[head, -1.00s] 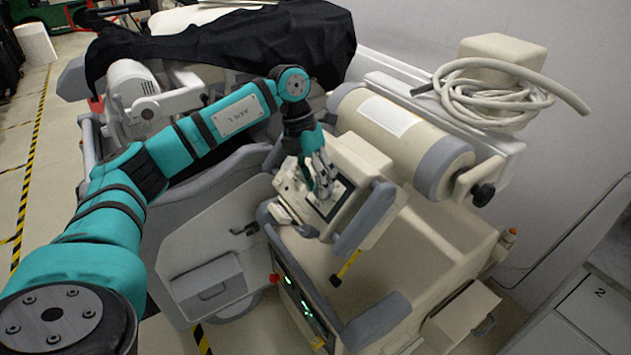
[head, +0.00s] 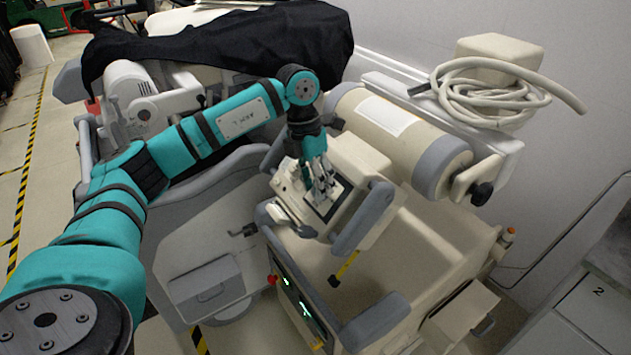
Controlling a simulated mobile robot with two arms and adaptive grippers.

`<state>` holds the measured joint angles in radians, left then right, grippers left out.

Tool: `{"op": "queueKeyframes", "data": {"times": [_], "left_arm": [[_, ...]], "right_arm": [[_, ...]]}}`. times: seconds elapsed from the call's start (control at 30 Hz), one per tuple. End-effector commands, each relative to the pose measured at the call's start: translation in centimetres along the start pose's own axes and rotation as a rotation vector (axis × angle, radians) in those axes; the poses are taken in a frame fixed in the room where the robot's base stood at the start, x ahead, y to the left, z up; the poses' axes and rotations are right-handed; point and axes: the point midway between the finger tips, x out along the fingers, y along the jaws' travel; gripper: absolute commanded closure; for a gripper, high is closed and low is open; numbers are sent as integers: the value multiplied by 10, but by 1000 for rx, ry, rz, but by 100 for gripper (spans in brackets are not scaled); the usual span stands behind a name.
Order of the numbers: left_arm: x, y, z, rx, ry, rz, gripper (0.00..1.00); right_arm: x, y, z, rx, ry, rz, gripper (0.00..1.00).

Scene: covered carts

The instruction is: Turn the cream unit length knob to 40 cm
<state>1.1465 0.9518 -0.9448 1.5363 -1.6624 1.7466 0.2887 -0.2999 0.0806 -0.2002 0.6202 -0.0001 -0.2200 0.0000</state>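The cream unit (head: 420,245) is a large bulky cart body in the middle and right of the head view. On its upper part is a tilted box-like head with a small dark-framed panel (head: 326,207) and grey side handles. My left gripper (head: 324,193) points down at this panel, its fingertips at or just above it. The fingers hide whatever is between them; I cannot make out the length knob or whether the fingers hold it. My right gripper is not in view.
A cream cylinder with grey ends (head: 392,135) lies behind the unit, with a coiled pale hose (head: 495,95) at upper right. A black cloth (head: 220,45) covers a cart at the back. A grey drawer cabinet (head: 580,305) stands at lower right.

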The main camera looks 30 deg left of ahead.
Motion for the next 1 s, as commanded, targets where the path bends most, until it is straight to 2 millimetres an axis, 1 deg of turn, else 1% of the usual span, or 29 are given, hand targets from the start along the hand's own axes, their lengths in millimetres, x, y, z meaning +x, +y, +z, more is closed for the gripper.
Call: {"op": "queueKeyframes", "data": {"times": [0.03,0.1,0.37,0.47,0.57,0.8,0.9,1.0], "left_arm": [[0,0,0,0,-1,0,55],[0,0,0,-1,-2,-1,46],[-2,0,1,-2,-6,-1,45],[-8,0,2,-2,-8,-1,45],[-22,0,2,-2,-10,-1,45],[-74,0,2,-2,-11,-1,45],[-93,0,1,-1,-8,-1,45],[-107,0,1,-1,-7,-1,45]], "right_arm": [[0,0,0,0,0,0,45],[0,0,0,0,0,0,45],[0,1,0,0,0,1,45],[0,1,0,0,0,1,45],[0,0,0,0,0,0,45],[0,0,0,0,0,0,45],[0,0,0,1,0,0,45],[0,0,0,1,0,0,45]]}}
